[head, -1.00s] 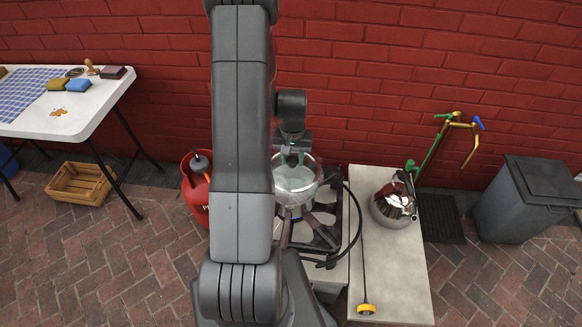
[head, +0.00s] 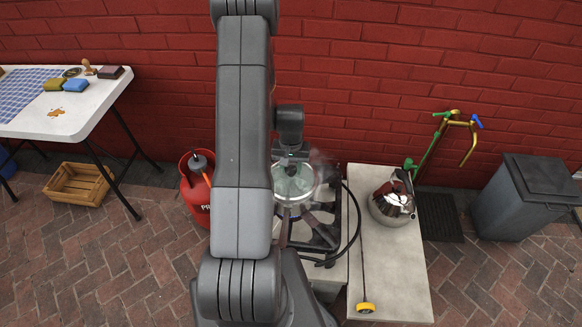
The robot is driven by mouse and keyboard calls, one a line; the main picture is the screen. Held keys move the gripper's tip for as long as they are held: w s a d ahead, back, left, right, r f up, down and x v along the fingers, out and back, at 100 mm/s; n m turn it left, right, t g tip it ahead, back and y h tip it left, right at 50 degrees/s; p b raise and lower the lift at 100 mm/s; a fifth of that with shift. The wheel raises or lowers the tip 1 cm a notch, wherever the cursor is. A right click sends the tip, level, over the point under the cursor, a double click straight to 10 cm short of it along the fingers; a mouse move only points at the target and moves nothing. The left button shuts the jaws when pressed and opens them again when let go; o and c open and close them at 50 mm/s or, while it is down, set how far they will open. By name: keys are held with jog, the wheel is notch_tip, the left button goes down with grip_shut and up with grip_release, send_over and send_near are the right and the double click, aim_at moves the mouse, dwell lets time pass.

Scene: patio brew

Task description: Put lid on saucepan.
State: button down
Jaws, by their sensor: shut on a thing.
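The saucepan (head: 293,200) stands on the gas burner in the head view, partly hidden behind my arm. A pale, see-through round lid (head: 296,186) shows over the pan's mouth. My gripper (head: 291,163) points down at the lid's middle and is shut on it, though the knob and fingertips are hard to make out. I cannot tell whether the lid's rim touches the pan or hangs slightly above it.
A shiny kettle (head: 392,202) stands on the pale bench (head: 391,275) to the right. A red gas bottle (head: 196,193) is left of my arm, and a black hose (head: 356,225) curves beside the burner (head: 322,235). A brick wall rises close behind.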

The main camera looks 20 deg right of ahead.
aim_at(291, 169)
jog(key=shift+f, duration=0.3)
jog(key=c, duration=0.9)
grip_release()
jog(key=shift+r+p, duration=0.7)
jog(key=shift+r, duration=0.15)
notch_tip(291, 169, up, 12)
jog(key=shift+f+b, duration=0.2)
jog(key=shift+b, duration=0.6)
